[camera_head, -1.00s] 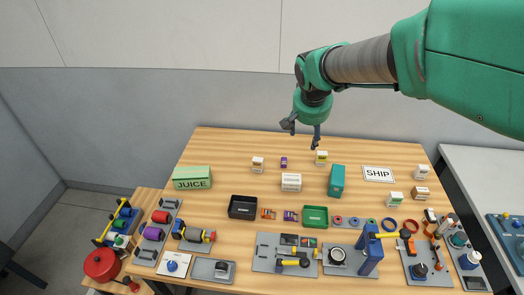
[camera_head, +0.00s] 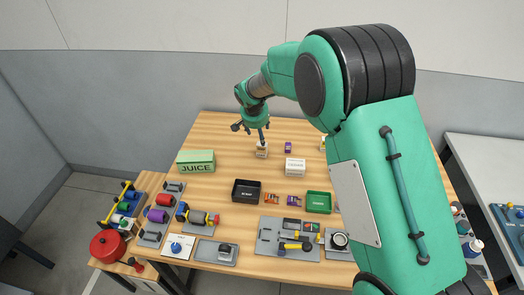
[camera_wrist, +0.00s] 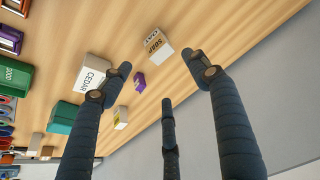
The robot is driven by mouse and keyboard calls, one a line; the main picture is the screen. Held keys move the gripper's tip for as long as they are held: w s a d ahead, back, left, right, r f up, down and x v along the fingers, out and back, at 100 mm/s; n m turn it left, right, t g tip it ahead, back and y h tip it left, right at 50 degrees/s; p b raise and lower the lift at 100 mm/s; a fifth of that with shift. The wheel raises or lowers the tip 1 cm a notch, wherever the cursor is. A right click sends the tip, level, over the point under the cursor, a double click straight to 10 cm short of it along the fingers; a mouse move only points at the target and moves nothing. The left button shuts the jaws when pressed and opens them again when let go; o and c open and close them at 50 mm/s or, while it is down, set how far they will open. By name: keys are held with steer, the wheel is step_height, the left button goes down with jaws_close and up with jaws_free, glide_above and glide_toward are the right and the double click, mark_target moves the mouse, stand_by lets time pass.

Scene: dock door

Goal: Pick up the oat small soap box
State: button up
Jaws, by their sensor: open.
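In the head view the soap box (camera_head: 261,152) stands on the back part of the wooden table. My gripper (camera_head: 250,132) is above it, with one finger overlapping its top in the picture. In the wrist view my gripper (camera_wrist: 160,80) has its fingers spread apart, with nothing between them. I cannot tell the exact height gap between fingers and box.
A small purple box (camera_wrist: 139,82) and a larger white CEDAR box (camera_wrist: 93,72) stand close by. A green JUICE box (camera_head: 196,161) is to the left, and a black bin (camera_head: 246,190) and green tray (camera_head: 319,202) are in front. My arm hides the table's right part.

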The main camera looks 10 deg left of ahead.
steer(key=shift+f, duration=0.15)
steer(key=b, duration=0.1)
glide_above(262, 149)
step_height(262, 149, down, 8)
steer(key=shift+a, duration=0.25)
steer(key=shift+s, duration=0.1)
stand_by(0.5)
steer(key=shift+b+x, duration=0.55)
steer(key=shift+x, duration=2)
steer(key=shift+c, duration=0.5)
steer(key=c, duration=1.4)
